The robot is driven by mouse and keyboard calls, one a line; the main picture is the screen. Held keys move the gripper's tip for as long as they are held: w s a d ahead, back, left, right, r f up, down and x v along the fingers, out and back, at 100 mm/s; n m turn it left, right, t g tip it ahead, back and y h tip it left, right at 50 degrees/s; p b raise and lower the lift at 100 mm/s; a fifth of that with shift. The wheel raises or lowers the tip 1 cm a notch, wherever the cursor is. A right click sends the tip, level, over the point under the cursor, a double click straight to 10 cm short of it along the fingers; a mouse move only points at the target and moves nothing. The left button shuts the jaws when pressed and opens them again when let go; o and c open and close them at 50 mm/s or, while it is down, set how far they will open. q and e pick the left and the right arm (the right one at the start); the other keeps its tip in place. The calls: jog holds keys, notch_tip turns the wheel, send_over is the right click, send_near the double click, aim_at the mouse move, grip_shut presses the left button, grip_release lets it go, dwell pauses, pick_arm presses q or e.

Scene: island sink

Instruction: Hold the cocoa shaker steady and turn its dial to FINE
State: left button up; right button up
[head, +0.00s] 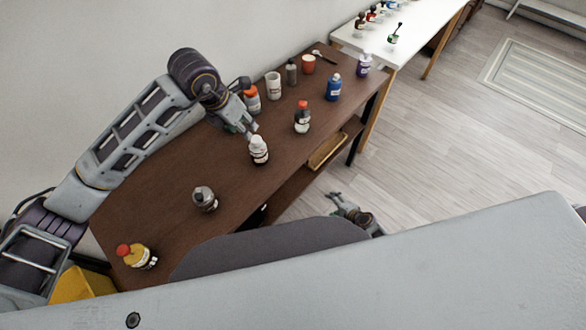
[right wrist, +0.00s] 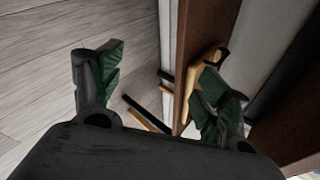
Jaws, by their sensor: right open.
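Which container is the cocoa shaker I cannot tell; no dial or FINE mark is readable. A small white-topped bottle with a dark band (head: 259,150) stands upright on the brown table (head: 170,225). A grey, dark-topped container (head: 204,198) stands nearer to me. My left gripper (head: 253,131) is just behind the white-topped bottle; whether it touches it is unclear, and its fingers are too small to judge. My right gripper (head: 337,199) is low, beyond the table's right edge, open and empty. It also shows in the right wrist view (right wrist: 155,95), fingers wide apart.
A wooden tray (head: 327,152) sits on the lower shelf.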

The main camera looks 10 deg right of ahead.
jog(key=w+a+r+m+t+y, duration=0.1)
jog(key=w+r+m+t+y, duration=0.15)
jog(key=w+r+m, duration=0.85)
jog(key=w+r+t+y, duration=0.15)
jog(key=r+t, duration=0.25)
jog(key=r, duration=1.5)
jog(key=g+y, duration=0.3)
jog(key=y, duration=0.2)
send_near(265, 154)
jog(key=shift+s+d+f, duration=0.1)
jog(key=shift+s+d, duration=0.2)
jog(key=shift+d, duration=0.05)
jog(key=shift+w, duration=0.1)
jog(key=shift+x, duration=6.85)
jog(key=c, duration=1.2)
